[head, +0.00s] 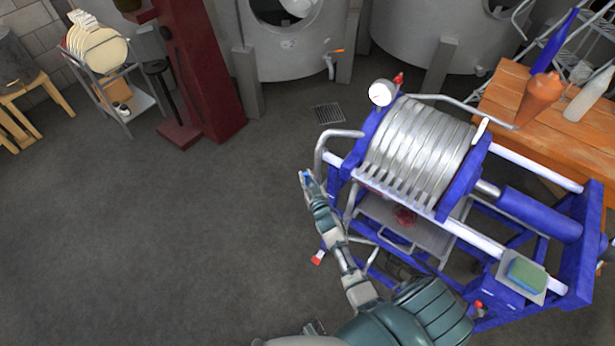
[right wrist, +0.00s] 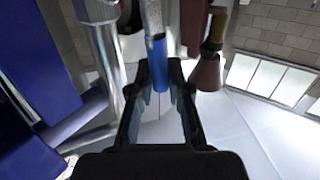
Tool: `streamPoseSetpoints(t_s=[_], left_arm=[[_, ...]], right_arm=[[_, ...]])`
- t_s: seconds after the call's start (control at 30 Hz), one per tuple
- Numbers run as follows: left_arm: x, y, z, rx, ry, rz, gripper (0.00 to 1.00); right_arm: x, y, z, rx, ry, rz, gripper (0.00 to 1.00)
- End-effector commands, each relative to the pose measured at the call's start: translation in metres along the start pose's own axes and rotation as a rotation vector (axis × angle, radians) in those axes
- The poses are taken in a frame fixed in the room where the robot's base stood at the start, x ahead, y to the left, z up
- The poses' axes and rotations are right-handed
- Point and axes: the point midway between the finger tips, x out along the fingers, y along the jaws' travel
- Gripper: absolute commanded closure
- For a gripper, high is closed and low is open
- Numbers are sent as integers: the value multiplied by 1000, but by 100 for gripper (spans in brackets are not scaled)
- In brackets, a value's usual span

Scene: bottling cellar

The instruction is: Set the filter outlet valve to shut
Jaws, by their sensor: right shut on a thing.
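The filter (head: 415,150) is a pack of pale plates in a blue frame, right of centre in the head view. My right gripper (head: 307,180) is at its left end, beside a bent metal pipe (head: 325,145). A small blue handle end (head: 304,174) shows at the fingertips. In the right wrist view the blue-gripped metal lever (right wrist: 157,52) lies between the fingers of my right gripper (right wrist: 160,78), which is shut on it. The valve body is too small and covered to make out. My left gripper is not in view.
A wooden table (head: 505,95) with bottles stands at the right, and steel tanks (head: 290,45) stand behind. A sponge (head: 526,275) lies on the filter frame. A red-tipped part (head: 318,257) is beside my right arm. The floor (head: 170,230) at left is clear.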

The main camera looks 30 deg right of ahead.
Motion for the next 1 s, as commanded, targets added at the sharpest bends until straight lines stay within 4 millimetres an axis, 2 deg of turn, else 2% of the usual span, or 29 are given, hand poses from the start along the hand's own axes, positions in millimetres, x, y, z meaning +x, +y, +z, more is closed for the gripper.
streamPoseSetpoints(t_s=[0.03,0.07,0.4,0.6,0.8,1.0], left_arm=[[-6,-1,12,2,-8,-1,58],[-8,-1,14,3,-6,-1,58],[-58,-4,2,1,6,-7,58],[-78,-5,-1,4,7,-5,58],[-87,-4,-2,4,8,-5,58],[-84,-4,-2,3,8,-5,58]], right_arm=[[3,4,-8,-8,-13,7,100],[4,4,-8,-16,-26,7,100],[21,-6,-10,-155,-236,7,100],[34,-13,-2,-261,-394,9,100],[44,-20,8,-367,-551,10,100],[53,-25,22,-472,-710,10,100]])
